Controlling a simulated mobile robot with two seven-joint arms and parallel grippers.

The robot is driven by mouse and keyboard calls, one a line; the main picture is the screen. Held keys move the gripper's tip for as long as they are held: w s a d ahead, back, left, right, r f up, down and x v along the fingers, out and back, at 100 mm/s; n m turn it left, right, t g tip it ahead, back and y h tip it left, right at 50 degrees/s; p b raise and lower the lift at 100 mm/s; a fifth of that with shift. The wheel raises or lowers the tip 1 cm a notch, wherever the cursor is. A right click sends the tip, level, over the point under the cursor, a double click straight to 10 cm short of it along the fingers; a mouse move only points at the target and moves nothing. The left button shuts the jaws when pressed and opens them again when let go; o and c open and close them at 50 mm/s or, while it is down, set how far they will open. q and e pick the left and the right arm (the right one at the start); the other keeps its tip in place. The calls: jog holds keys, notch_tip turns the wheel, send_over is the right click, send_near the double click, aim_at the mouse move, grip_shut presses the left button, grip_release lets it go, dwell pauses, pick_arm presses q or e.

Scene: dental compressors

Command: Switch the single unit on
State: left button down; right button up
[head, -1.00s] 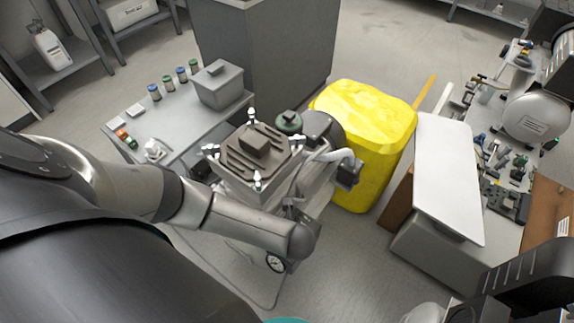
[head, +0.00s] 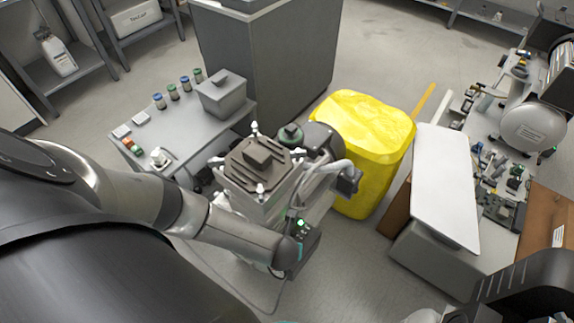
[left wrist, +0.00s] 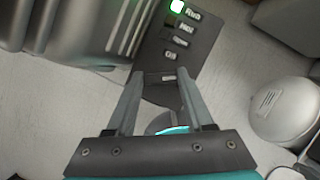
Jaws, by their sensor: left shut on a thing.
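The single unit is a compressor (head: 262,168) with a ribbed brown-grey top and white-tipped posts, left of the yellow bin. Its dark control panel (head: 308,240) faces the front and shows a lit green light. In the left wrist view the panel (left wrist: 172,45) has a column of labelled indicators, with the top one, "Run", lit green and the others dark. My left gripper (left wrist: 160,76) is at the panel's lower end, its fingers shut on a dark switch part (left wrist: 162,92) that is partly hidden. In the head view my arm hides the fingertips.
A yellow bin (head: 362,145) stands close to the right of the compressor. A grey table (head: 190,125) with jars and a box is behind left. A white board-topped bench (head: 447,185) stands at right.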

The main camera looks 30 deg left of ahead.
pick_arm(q)
jog(key=shift+s, duration=0.15)
jog(key=c, duration=0.7)
grip_release()
jog(key=o, duration=0.4)
pick_arm(e)
jog(key=shift+s+a, duration=0.1)
jog(key=shift+s, duration=0.05)
pick_arm(q)
jog(key=shift+r, duration=0.1)
pick_arm(e)
jog(key=shift+r, duration=0.1)
